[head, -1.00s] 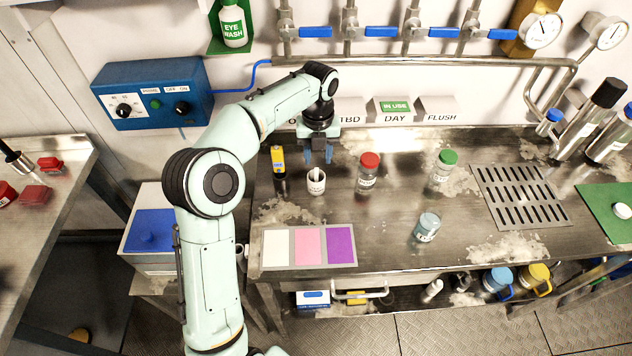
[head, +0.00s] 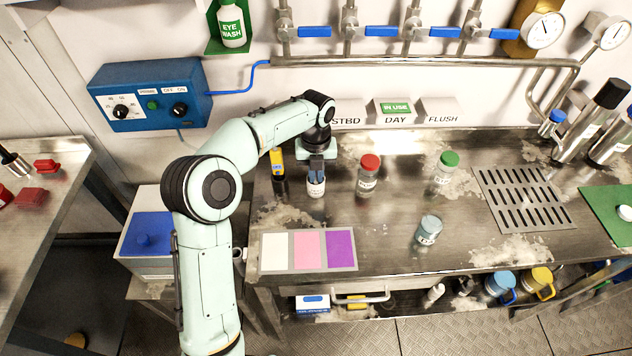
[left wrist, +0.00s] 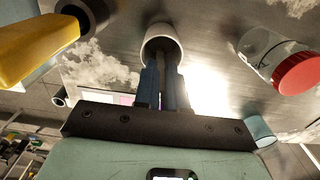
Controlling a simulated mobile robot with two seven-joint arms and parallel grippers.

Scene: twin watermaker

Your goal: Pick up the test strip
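A small white cup (head: 316,190) stands on the steel bench; its mouth shows in the left wrist view (left wrist: 161,34). My left gripper (head: 317,173) is right at the cup's mouth, pointing down, with its blue fingers close together but a gap between them. In the left wrist view the left gripper's fingers (left wrist: 165,75) reach to the cup rim. A thin pale piece between them looks like the test strip (left wrist: 167,82), mostly hidden; I see no firm contact on it. My right gripper is out of view.
A yellow-and-black device (head: 277,165) stands close left of the cup. A red-capped jar (head: 369,175) is to the right, with a green-capped jar (head: 445,168) beyond. A colour card (head: 308,267) lies in front.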

